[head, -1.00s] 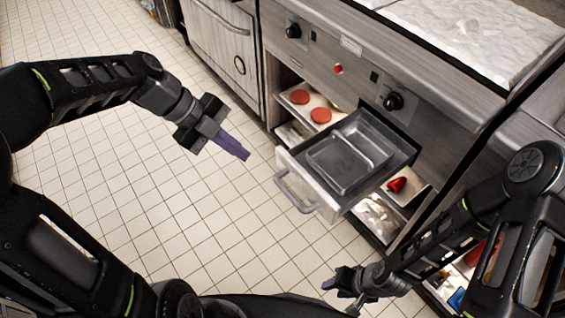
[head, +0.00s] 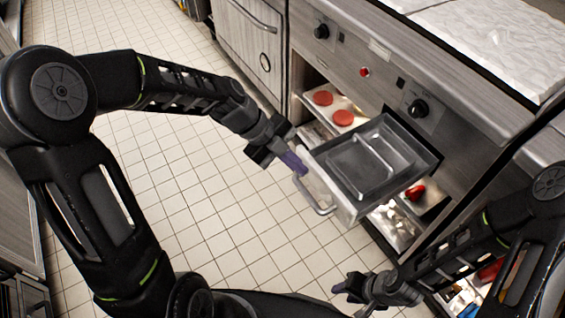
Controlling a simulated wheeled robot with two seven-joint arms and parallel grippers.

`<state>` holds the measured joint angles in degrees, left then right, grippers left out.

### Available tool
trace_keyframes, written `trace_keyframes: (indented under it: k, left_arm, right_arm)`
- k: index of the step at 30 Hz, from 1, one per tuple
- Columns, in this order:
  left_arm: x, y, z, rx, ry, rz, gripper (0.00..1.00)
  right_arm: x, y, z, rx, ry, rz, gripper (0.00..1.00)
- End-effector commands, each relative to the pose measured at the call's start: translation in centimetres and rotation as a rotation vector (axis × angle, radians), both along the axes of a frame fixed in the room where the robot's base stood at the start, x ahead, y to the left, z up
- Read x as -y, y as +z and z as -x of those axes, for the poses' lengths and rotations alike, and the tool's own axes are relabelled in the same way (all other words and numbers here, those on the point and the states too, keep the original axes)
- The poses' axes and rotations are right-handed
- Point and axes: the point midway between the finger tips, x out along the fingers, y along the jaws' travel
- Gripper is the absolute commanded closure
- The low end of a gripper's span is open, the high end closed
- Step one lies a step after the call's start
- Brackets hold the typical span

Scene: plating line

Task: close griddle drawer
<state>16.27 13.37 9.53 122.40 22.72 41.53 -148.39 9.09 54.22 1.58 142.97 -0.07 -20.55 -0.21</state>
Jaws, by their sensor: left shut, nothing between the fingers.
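The griddle drawer (head: 408,143) is pulled out from the front of the steel griddle unit (head: 462,133). It is a grey metal drawer, and its inside looks empty. Its front panel (head: 345,205) carries a bar handle (head: 312,199) facing the floor side. My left gripper (head: 300,167) is shut with nothing in it. Its purple fingertips are at the left end of the drawer front, close to the handle; I cannot tell whether they touch. My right gripper (head: 345,287) is low at the bottom of the view, away from the drawer; its finger gap is unclear.
Below the drawer are open shelves with red patties (head: 343,117) on a tray and a red item (head: 415,191) in a bin. Black knobs (head: 417,108) sit on the panel above. The tiled floor (head: 190,170) at left is clear.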

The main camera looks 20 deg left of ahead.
Motion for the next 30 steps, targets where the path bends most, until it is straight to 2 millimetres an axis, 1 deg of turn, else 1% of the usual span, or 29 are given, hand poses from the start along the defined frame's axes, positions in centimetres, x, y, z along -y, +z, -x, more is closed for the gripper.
trace_keyframes:
  k: [1,5,20,25,30]
  left_arm:
    - [0.3,0.1,-0.3,0.000,-0.002,0.000,1.00]
    - [0.7,0.0,-0.8,0.000,0.000,0.000,1.00]
    - [1.0,-0.1,-1.2,0.000,-0.002,-0.001,1.00]
    - [2.0,-0.3,-2.3,0.002,-0.004,0.000,1.00]
    - [3.8,-0.4,-4.5,0.003,-0.004,0.000,1.00]
  right_arm:
    - [0.0,0.2,0.0,0.000,0.000,0.000,0.64]
    - [0.0,0.2,0.0,0.000,0.000,0.000,0.64]
    - [0.0,-0.1,0.0,0.000,0.000,0.000,0.64]
    - [0.0,-0.8,0.0,0.000,0.000,0.000,0.64]
    - [0.0,-2.1,0.0,0.000,0.000,0.000,0.64]
